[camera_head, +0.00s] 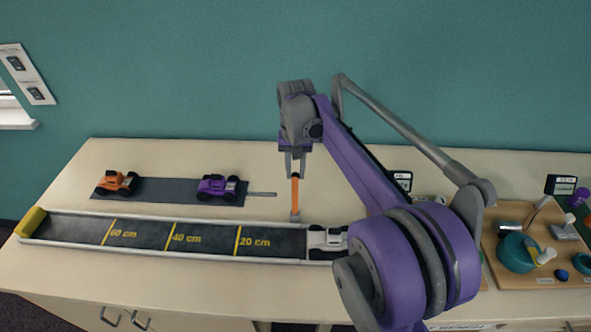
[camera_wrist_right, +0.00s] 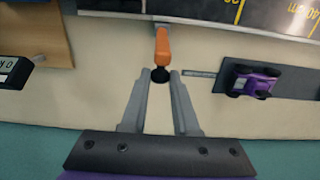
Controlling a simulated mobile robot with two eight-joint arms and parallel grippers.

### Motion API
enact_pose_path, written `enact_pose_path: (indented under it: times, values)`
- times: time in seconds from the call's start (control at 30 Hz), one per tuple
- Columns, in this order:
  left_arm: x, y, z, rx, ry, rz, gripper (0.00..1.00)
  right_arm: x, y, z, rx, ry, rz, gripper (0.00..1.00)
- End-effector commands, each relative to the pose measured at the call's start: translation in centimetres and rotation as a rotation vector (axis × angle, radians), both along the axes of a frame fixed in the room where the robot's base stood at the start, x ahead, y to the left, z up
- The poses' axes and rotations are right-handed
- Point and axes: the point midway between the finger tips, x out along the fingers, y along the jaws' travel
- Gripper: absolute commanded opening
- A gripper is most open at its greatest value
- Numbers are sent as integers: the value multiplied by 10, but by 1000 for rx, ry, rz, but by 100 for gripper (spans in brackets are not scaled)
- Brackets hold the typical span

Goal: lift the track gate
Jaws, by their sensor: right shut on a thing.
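The track gate's orange bar (camera_head: 295,192) stands about upright above a small grey post (camera_head: 295,217) at the far side wall of the track (camera_head: 205,252). My right gripper (camera_head: 295,172) is at the bar's top end, shut on it. In the right wrist view the gripper (camera_wrist_right: 160,76) has the bar's black end between its fingertips, and the orange bar (camera_wrist_right: 162,46) runs away towards the track. A white car (camera_head: 327,241) sits in the track's right end, partly hidden by my arm. No bar crosses the visible lane. My left gripper is out of view.
A purple car (camera_head: 218,187) and an orange car (camera_head: 117,183) stand on a dark strip (camera_head: 166,191) behind the track. A yellow block (camera_head: 32,221) closes the track's left end. A wooden board (camera_head: 500,268) with several items lies at the right.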

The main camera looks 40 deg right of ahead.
Motion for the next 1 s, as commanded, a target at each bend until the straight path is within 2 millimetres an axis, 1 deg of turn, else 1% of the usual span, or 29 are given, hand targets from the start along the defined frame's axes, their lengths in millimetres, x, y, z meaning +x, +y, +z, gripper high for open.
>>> enact_pose_path:
  times: [0.2,0.4,0.6,0.63,0.77,0.8,1.0]
  values:
    - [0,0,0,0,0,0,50,1,-1,0,0,0,0,0]
    - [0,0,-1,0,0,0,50,12,-10,-4,-1,-2,-1,0]
    - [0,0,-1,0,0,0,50,12,-10,-4,-3,-4,-1,0]
    - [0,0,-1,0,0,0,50,12,-10,-4,-3,-4,-1,30]
    - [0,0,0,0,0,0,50,12,-10,-4,-3,-3,-1,54]
    - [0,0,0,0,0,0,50,12,-10,-4,-2,-2,-1,57]
    - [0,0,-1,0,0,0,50,11,-10,-4,-1,-1,0,57]
